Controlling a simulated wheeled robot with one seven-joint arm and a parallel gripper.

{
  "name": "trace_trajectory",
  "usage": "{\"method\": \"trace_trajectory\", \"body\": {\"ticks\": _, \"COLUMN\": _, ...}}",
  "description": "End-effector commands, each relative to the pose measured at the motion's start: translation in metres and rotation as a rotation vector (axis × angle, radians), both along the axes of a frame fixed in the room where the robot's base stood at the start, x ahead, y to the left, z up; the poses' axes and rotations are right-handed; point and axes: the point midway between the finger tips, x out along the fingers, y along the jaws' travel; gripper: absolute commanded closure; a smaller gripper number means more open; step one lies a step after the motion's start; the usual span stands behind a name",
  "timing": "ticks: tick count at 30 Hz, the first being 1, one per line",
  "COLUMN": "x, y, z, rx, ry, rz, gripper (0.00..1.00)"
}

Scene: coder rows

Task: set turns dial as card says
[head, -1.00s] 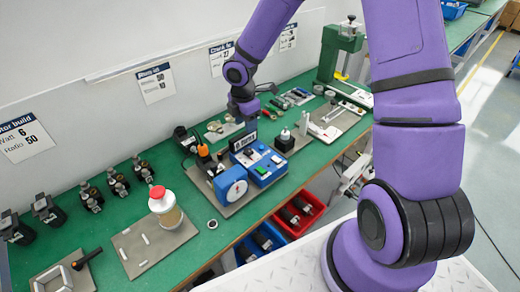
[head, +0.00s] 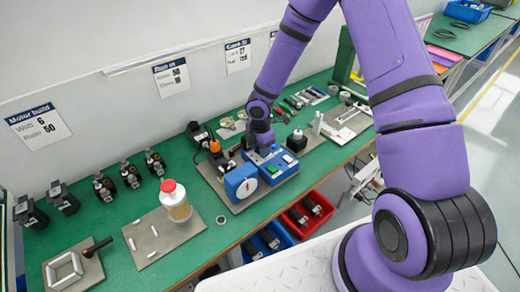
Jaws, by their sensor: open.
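A blue winding machine stands on a grey plate (head: 225,196) on the green bench. Its left part is a blue block with a round white disc (head: 246,188) on its face. Its right part is a blue control box (head: 280,174) with a green button and small white marks. I cannot make out which part is the turns dial. My gripper (head: 262,149) points down at the back of the control box; its fingertips are hidden or too small to see, and contact cannot be told.
A third card (head: 238,56) hangs further right. A red-capped jar (head: 174,200) stands on a plate left of the machine. An orange-tipped tool (head: 215,147) is close behind it. Red (head: 307,213) and blue bins are below the bench edge. Several small motors stand at left.

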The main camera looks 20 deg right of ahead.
Motion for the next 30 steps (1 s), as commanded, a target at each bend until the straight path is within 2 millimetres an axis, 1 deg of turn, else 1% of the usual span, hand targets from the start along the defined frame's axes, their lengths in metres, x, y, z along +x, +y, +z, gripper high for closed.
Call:
{"method": "trace_trajectory", "body": {"ticks": 1, "x": -0.0003, "y": 0.0002, "z": -0.0040, "rx": 0.000, "ry": 0.001, "rz": 0.000, "gripper": 0.50}}
{"method": "trace_trajectory", "body": {"ticks": 4, "x": -0.0003, "y": -0.0001, "z": -0.0076, "rx": -0.001, "ry": 0.001, "rz": -0.001, "gripper": 0.50}}
{"method": "trace_trajectory", "body": {"ticks": 12, "x": -0.0002, "y": -0.0003, "z": -0.0085, "rx": -0.001, "ry": 0.001, "rz": -0.001, "gripper": 0.50}}
{"method": "trace_trajectory", "body": {"ticks": 13, "x": -0.0001, "y": -0.0002, "z": -0.0084, "rx": -0.001, "ry": 0.000, "rz": -0.001, "gripper": 0.55}}
{"method": "trace_trajectory", "body": {"ticks": 14, "x": -0.0002, "y": -0.0003, "z": -0.0084, "rx": -0.001, "ry": 0.001, "rz": -0.001, "gripper": 0.62}}
{"method": "trace_trajectory", "body": {"ticks": 15, "x": -0.0002, "y": -0.0003, "z": -0.0084, "rx": -0.001, "ry": 0.001, "rz": -0.001, "gripper": 0.71}}
{"method": "trace_trajectory", "body": {"ticks": 17, "x": -0.0001, "y": -0.0002, "z": -0.0084, "rx": -0.001, "ry": 0.000, "rz": -0.001, "gripper": 0.84}}
{"method": "trace_trajectory", "body": {"ticks": 25, "x": 0.0000, "y": 0.0001, "z": -0.0082, "rx": -0.001, "ry": 0.000, "rz": -0.017, "gripper": 0.84}}
{"method": "trace_trajectory", "body": {"ticks": 30, "x": 0.0000, "y": 0.0003, "z": -0.0082, "rx": 0.000, "ry": 0.000, "rz": -0.078, "gripper": 0.84}}
